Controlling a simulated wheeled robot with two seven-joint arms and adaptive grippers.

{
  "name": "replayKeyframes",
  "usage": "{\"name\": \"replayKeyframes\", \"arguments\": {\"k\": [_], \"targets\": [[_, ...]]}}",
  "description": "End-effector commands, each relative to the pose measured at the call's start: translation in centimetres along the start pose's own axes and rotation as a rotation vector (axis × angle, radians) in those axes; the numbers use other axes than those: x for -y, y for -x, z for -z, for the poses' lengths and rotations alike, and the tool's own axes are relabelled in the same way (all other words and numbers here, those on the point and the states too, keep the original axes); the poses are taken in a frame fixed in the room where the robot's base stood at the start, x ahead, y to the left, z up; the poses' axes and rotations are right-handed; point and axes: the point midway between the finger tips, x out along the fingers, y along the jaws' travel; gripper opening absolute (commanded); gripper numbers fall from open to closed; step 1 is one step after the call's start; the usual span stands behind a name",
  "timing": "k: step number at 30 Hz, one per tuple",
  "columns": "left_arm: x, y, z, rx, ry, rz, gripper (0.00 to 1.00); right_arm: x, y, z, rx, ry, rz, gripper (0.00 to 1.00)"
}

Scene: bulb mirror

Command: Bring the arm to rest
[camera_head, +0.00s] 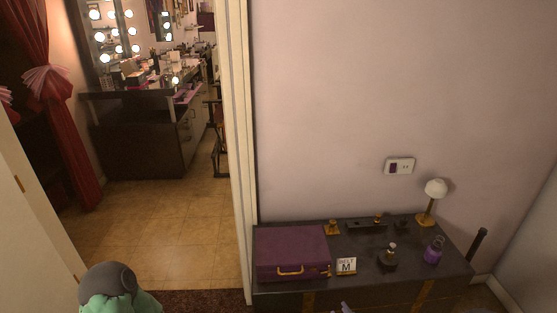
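Neither my left nor my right gripper can be made out in the head view. A rounded grey and green shape (120,291) is cut off by the bottom edge at the left. I cannot tell whether it is part of an arm of mine.
A dark chest (360,259) stands against the wall, bearing a purple case (291,252), a lamp (435,190), a card (346,266) and bottles. At left, a doorway opens onto tiled floor (160,235), with a mirror vanity (140,130) beyond and a red curtain (70,150).

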Motion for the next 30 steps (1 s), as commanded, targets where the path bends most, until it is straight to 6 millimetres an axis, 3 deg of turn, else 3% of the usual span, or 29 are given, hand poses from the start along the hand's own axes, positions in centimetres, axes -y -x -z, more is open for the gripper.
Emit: {"name": "replayKeyframes", "arguments": {"k": [3,7,11,15,22,25,30], "targets": [[-0.5,1.4,0.0,0.0,0.0,0.0,0.4,-2.6,-1.1,-1.6,-0.042,0.179,-0.221,0.41],[-0.9,2.5,-0.1,-0.001,0.0,0.0,0.4,-6.0,-0.4,-3.6,-0.021,0.373,-0.489,0.41],[-1.3,3.6,-0.1,-0.001,0.0,0.0,0.4,-9.0,2.3,-6.5,0.081,0.542,-0.757,0.41],[-1.7,4.7,-0.2,0.0,0.0,0.0,0.4,-10.9,6.9,-10.6,0.276,0.684,-1.02,0.41],[-2.1,5.9,-0.2,0.0,0.0,0.0,0.4,-11.2,14.3,-16.4,0.619,0.783,-1.277,0.41],[-2.2,6.1,-0.2,0.0,0.0,0.0,0.4,-11.0,15.9,-17.7,0.701,0.793,-1.317,0.41],[-2.2,6.1,-0.2,0.0,0.0,0.0,0.4,-11.0,16.8,-18.2,0.743,0.796,-1.335,0.41]]}}
